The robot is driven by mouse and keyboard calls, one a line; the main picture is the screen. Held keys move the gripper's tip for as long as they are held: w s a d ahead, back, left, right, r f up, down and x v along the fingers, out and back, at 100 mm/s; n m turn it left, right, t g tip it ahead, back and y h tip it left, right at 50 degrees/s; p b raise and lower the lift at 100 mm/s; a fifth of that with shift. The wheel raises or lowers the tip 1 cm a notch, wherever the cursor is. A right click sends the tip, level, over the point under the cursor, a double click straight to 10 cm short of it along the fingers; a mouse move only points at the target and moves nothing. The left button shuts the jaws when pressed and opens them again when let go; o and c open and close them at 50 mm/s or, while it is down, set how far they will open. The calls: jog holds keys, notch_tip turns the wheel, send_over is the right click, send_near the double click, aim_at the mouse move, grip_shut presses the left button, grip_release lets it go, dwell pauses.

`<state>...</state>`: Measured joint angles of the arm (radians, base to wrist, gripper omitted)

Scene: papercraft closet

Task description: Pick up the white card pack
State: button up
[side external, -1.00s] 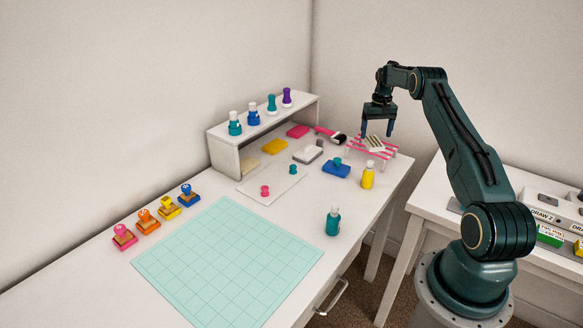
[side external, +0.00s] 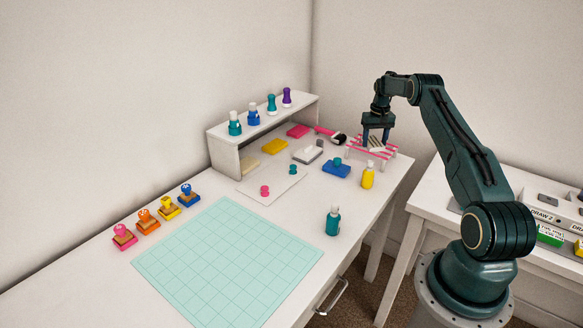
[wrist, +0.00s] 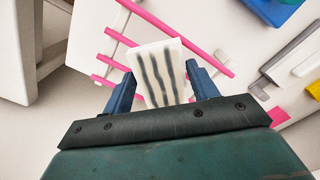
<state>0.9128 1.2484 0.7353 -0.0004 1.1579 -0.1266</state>
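The white card pack appears to be the pale block with dark wavy stripes (wrist: 157,70) in the wrist view. It lies on a small rack with pink bars, and it also shows there in the side view (side external: 376,145). My gripper (side external: 375,138) is low over the rack, pointing down. In the wrist view its two blue fingers stand on either side of the striped block. The fingers look open, with a small gap showing at the right finger. Whether the left finger touches the block cannot be told.
The pink-barred rack (side external: 357,154) stands at the table's far right corner. Near it are a yellow bottle (side external: 367,176), a blue pad (side external: 335,170) and a pink-handled roller (side external: 326,132). A white shelf (side external: 226,158) stands behind. The green mat (side external: 228,262) is clear.

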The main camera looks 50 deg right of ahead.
aim_at(374, 143)
jog(key=c, duration=0.6)
jog(key=shift+r, duration=0.15)
jog(key=shift+r, duration=9.75)
jog(key=shift+r, duration=0.1)
